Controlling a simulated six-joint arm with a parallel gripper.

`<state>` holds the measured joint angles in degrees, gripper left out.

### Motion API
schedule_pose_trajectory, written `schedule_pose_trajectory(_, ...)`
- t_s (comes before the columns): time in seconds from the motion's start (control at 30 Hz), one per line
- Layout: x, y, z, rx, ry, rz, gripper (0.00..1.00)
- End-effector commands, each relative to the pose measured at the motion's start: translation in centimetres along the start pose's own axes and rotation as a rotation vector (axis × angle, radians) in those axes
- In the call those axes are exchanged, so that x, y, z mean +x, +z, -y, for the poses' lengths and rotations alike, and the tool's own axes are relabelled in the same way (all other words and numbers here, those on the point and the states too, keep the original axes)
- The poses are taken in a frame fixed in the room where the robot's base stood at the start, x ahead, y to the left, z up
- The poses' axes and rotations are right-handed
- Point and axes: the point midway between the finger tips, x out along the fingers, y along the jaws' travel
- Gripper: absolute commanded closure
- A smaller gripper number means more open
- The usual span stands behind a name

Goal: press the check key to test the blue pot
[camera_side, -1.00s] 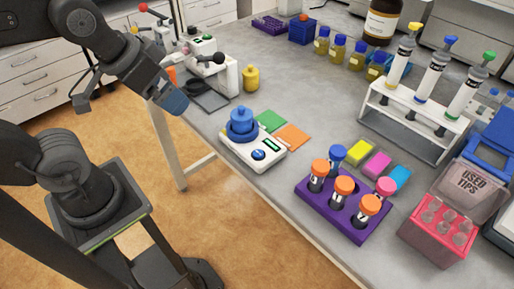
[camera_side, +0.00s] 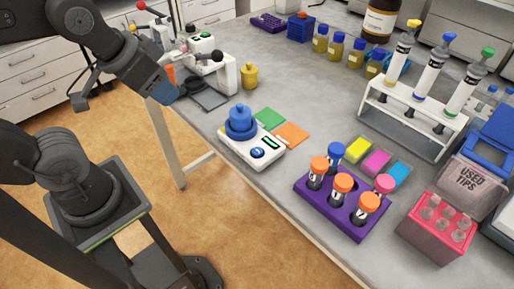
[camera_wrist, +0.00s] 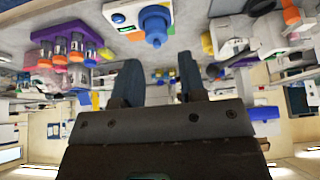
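The blue pot (camera_side: 240,117) stands upright on a white device (camera_side: 236,148) near the bench's front edge. The device has a round dark blue key (camera_side: 257,153) and a small green display (camera_side: 271,143) on its front. The wrist view shows the blue pot (camera_wrist: 155,22) at the top, with the device (camera_wrist: 122,29) beside it. My gripper (camera_side: 170,93) is off the bench's front edge, to the left of the pot and clear of it. In the wrist view my gripper's two fingers (camera_wrist: 161,80) are apart with nothing between them.
A white machine with levers (camera_side: 224,78) and a yellow pot (camera_side: 249,77) stand behind the device. Green (camera_side: 269,118) and orange (camera_side: 291,134) cards lie to its right. A purple rack (camera_side: 318,199) with orange-capped vials is farther right. A syringe rack (camera_side: 452,123) stands behind.

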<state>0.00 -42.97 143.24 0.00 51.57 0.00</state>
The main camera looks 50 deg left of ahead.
Motion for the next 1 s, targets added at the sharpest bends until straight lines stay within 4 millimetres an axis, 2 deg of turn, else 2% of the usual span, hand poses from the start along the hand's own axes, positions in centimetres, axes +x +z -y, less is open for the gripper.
schedule_pose_trajectory(0.03, 0.00, 0.00, 0.00, 0.000, 0.000, 0.000, 0.67)
schedule_pose_trajectory(0.4, 0.00, 0.00, 0.00, 0.000, 0.000, 0.000, 1.00)
schedule_pose_trajectory(1.0, 0.00, 0.00, 0.00, 0.000, 0.000, 0.000, 1.00)
